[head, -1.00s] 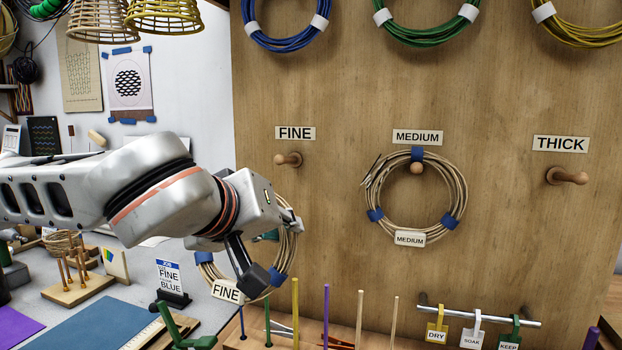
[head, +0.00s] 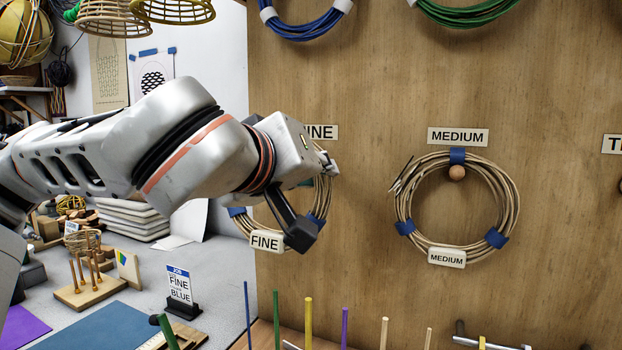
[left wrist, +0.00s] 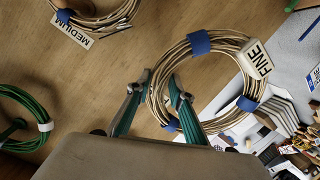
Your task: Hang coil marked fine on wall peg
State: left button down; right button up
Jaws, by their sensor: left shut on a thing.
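My left gripper (head: 326,165) is shut on the pale cane coil marked FINE (head: 324,200), which has blue ties and a white tag. The coil hangs upright from the fingers in front of the board, below the FINE wall label (head: 323,132). The peg under that label is hidden behind my gripper and arm. In the left wrist view the fingertips (left wrist: 160,82) are on the rim of the coil (left wrist: 158,68), on the side away from its FINE tag (left wrist: 258,60). I cannot tell whether the coil touches the peg. My right gripper is not in view.
The coil marked MEDIUM (head: 508,205) hangs on its peg (head: 457,173) to the right. Blue (head: 310,28) and green (head: 470,14) coils hang above. Upright coloured rods (head: 309,322) stand below. A job card (head: 180,284) reading FINE and BLUE stands on the bench.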

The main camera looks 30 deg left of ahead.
pick_arm(q)
jog(key=b+x, duration=0.4)
jog(key=x, duration=0.6)
jog(key=shift+w+r, duration=0.2)
jog(key=shift+w, duration=0.15)
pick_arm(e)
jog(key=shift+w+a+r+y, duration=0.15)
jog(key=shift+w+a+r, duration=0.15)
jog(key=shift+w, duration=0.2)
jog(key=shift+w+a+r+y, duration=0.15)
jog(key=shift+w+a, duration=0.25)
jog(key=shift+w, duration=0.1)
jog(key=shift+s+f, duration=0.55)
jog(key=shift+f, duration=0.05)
